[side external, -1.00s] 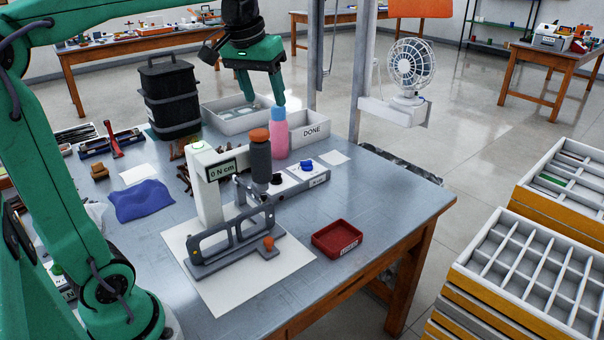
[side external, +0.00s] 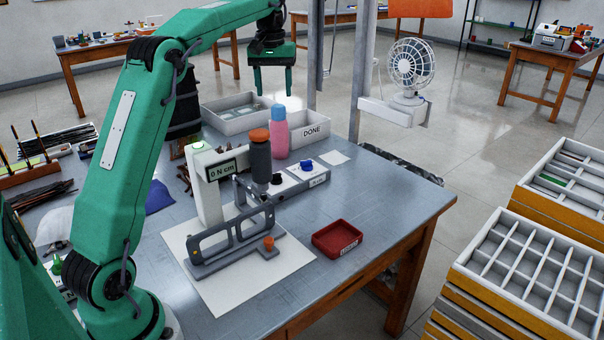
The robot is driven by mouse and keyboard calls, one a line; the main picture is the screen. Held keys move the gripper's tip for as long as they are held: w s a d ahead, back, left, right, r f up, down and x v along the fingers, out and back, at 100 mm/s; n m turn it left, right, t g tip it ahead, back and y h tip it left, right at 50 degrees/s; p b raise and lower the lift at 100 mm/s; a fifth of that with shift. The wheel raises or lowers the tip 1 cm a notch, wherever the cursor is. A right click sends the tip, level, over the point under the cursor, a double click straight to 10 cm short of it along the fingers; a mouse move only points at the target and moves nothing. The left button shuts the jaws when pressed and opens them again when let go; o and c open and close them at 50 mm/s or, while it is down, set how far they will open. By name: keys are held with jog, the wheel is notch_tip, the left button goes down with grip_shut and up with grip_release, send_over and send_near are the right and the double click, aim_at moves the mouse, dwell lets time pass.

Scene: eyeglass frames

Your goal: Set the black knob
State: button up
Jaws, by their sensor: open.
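A small black knob (side external: 276,179) seems to show on the grey box (side external: 318,180), partly hidden behind the dark cylinder of the test stand; it is too small to tell how it is set. A blue knob (side external: 307,165) stands on the same box, to its right. My gripper (side external: 273,92) is open and empty, pointing down high above the back of the table. It is above and behind the pink bottle with a blue cap (side external: 280,135), clear of both knobs.
The test stand (side external: 207,187) reads 0 N cm, with an orange-topped dark cylinder (side external: 260,155) and a grey frame holder (side external: 232,240) in front. A red tray (side external: 337,238) lies front right. White bins (side external: 310,130), one marked DONE, stand behind. The right table area is clear.

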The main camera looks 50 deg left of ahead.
jog(key=shift+w+a+f, duration=0.55)
jog(key=shift+a+f, duration=0.75)
jog(key=shift+a, duration=0.3)
send_over(275, 174)
jog(key=shift+n+g, duration=0.3)
jog(key=shift+n, duration=0.1)
notch_tip(275, 174, down, 17)
jog(key=shift+a+r, duration=0.1)
jog(key=shift+r, duration=0.1)
jog(key=shift+f, duration=0.15)
jog(key=shift+f, duration=3.75)
jog(key=c, duration=1)
